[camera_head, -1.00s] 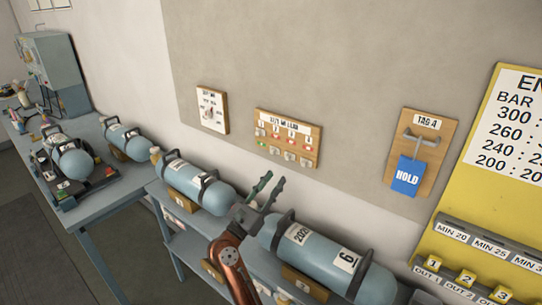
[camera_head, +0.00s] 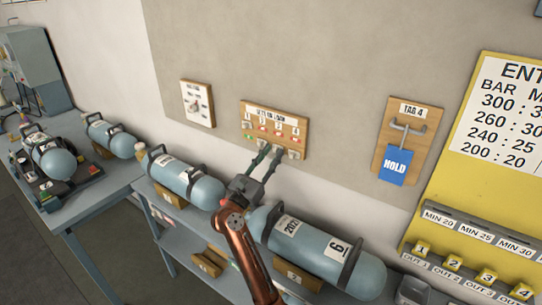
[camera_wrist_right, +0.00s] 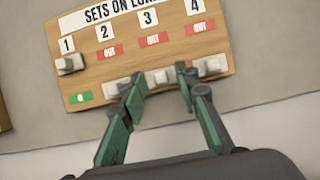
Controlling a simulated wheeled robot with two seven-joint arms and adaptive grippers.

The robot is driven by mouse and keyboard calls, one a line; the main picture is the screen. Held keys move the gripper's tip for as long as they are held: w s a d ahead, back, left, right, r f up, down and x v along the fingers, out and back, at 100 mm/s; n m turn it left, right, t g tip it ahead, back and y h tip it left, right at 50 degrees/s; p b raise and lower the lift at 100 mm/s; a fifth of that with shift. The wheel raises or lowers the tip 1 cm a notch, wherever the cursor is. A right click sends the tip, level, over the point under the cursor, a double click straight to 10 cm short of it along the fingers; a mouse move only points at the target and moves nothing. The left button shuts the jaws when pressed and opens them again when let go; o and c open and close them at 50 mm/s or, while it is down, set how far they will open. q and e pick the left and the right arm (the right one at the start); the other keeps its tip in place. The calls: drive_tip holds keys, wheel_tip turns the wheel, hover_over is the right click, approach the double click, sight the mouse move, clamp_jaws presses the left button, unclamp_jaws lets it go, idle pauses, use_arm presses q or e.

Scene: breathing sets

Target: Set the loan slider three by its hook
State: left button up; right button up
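The loan board (camera_head: 274,112), a wooden panel headed "SETS ON LOAN", hangs on the wall; the right wrist view shows its wood close up (camera_wrist_right: 128,70). Slider one (camera_wrist_right: 69,64) sits high, above a green label. Sliders two (camera_wrist_right: 117,88), three (camera_wrist_right: 159,77) and four (camera_wrist_right: 210,66) sit low, below red OUT labels. My right gripper (camera_head: 271,153) is at the board's lower edge. Its green fingers (camera_wrist_right: 159,84) are apart, one on each side of slider three; I cannot tell whether they touch it. My left gripper is not in view.
Blue cylinders (camera_head: 318,251) lie along the bench below the board, close under my right arm. A TAG 4 board (camera_head: 387,160) with a blue HOLD card (camera_head: 396,166) hangs to the right. A yellow panel (camera_head: 455,190) stands further right. A dial board (camera_head: 197,103) hangs left.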

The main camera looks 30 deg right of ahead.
drive_tip(key=shift+c, duration=0.6)
clamp_jaws()
